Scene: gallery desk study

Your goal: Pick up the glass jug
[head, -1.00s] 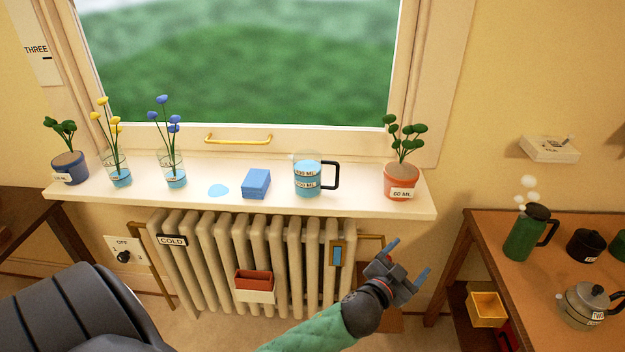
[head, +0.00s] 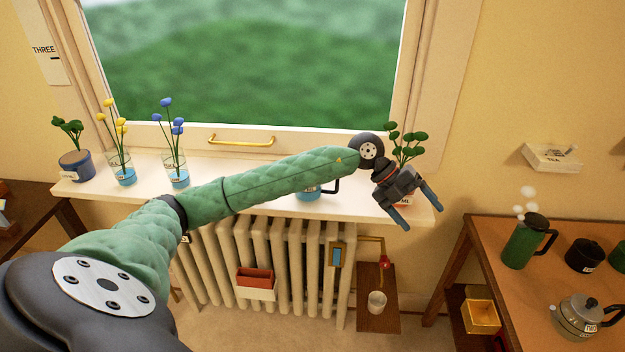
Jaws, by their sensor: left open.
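The glass jug (head: 308,194) with blue water and a black handle stands on the white windowsill (head: 205,200). In the head view my left forearm crosses in front of it, so only its lower part and some of the handle show. My left gripper (head: 418,214) is open and empty, to the right of the jug, in front of the orange plant pot. Its fingers point down and to the right. My right gripper is not in view.
A green plant (head: 408,148) stands behind my gripper, its pot mostly hidden. Flower glasses (head: 176,172) and a blue pot (head: 76,167) stand left on the sill. A radiator (head: 290,260) is below. The right-hand table (head: 520,290) holds a green pot (head: 524,242) and a kettle (head: 578,318).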

